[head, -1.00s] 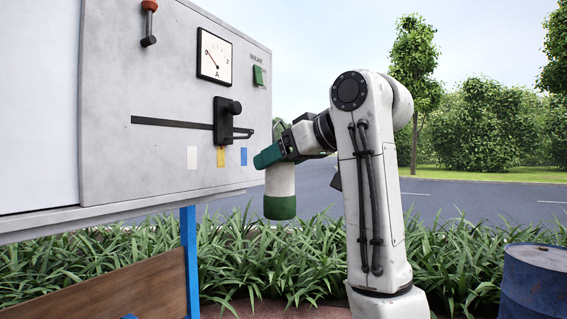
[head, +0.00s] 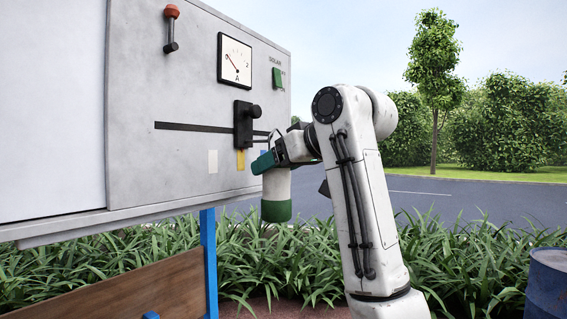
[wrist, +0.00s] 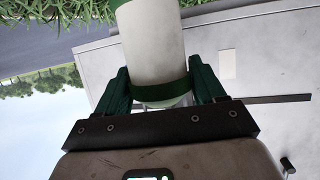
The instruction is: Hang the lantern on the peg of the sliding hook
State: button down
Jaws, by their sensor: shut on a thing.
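The lantern (head: 276,187) has a pale cylindrical body with a green lower end and hangs upright in the head view. My gripper (head: 268,160) is shut on it near its upper part. In the wrist view, the green fingers of my gripper (wrist: 160,88) lie on both sides of the pale lantern body (wrist: 150,42) at a green band. The sliding hook (head: 244,124) is a black block with a knob on the panel's slot. Its peg points right, just above and left of my gripper. A thin dark loop shows by the peg; I cannot tell whether they touch.
The grey panel (head: 145,90) carries a dark horizontal slot (head: 185,127), a dial (head: 235,61), a red-tipped lever (head: 171,28) and a green switch (head: 277,78). White (head: 213,161) and yellow (head: 240,159) marks sit below the slot. A blue barrel (head: 550,285) stands at right.

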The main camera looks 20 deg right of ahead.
jog(key=x, duration=0.4)
jog(key=shift+s+a+r, duration=0.1)
jog(key=shift+s+a, duration=0.05)
jog(key=shift+a, duration=0.2)
dwell(0.6)
grip_release()
dwell(0.3)
jog(key=shift+f, duration=0.2)
